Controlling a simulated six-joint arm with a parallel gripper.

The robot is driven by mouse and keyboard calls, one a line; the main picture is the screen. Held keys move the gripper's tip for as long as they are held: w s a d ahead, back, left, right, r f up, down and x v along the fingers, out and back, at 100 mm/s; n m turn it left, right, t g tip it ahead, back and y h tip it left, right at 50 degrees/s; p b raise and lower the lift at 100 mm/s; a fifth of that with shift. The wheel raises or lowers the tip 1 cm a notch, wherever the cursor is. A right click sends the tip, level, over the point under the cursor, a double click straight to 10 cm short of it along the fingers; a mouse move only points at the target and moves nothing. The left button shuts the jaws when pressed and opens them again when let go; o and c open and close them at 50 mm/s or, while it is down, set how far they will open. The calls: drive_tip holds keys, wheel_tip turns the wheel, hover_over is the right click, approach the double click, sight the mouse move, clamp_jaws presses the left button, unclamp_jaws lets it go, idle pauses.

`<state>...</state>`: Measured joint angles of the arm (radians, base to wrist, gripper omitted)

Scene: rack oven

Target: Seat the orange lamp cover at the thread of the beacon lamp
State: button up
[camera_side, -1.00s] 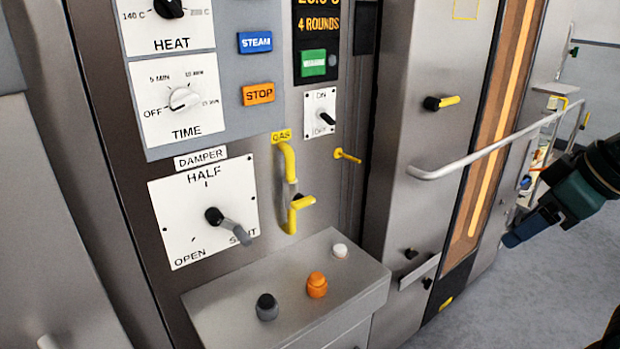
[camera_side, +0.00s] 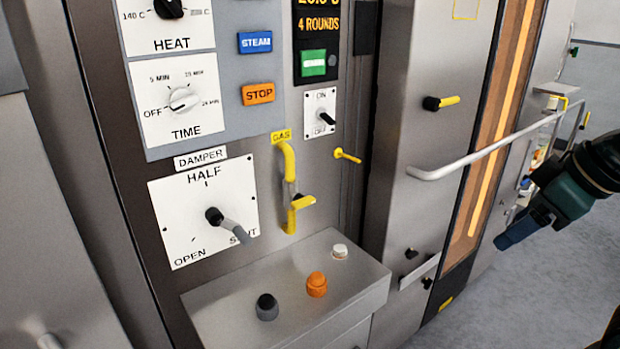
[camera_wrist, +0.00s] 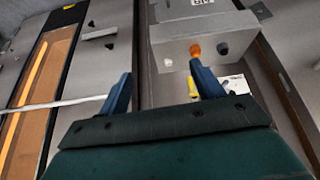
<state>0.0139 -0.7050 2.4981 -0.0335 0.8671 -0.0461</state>
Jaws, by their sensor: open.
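An orange domed cap (camera_side: 317,285), which looks like the lamp cover, stands upright on a grey ledge (camera_side: 350,295) low on the oven front. It also shows in the wrist view (camera_wrist: 195,50). A dark grey piece (camera_side: 267,307) and a small white piece (camera_side: 340,251) stand on either side of it. I cannot tell which thing is the beacon lamp, and no thread is visible. My gripper (camera_side: 517,232) is at the right, well away from the ledge. In the wrist view its blue fingers (camera_wrist: 163,88) are apart, with nothing held between them.
A steel rail handle (camera_side: 480,155) sticks out from the oven door between my gripper and the panel. Yellow gas pipe and lever (camera_side: 290,190), a damper lever (camera_side: 230,225) and a yellow-tipped knob (camera_side: 442,103) also protrude. The floor below my gripper is clear.

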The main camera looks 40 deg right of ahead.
drive_tip(key=w+a+f+n+g+y, duration=0.1)
drive_tip(key=w+a+f+n+y, duration=0.15)
drive_tip(key=w+f+n, duration=0.45)
drive_tip(key=n+t+y, duration=0.2)
drive_tip(key=t+y, duration=0.3)
drive_tip(key=y, duration=0.2)
approach(325, 280)
drive_tip(key=shift+v, duration=0.95)
drive_tip(key=shift+w+a+r, duration=0.15)
drive_tip(key=shift+w, duration=0.05)
drive_tip(key=shift+x, duration=4.15)
drive_tip(key=shift+a+g, duration=0.2)
drive_tip(key=shift+g, duration=0.1)
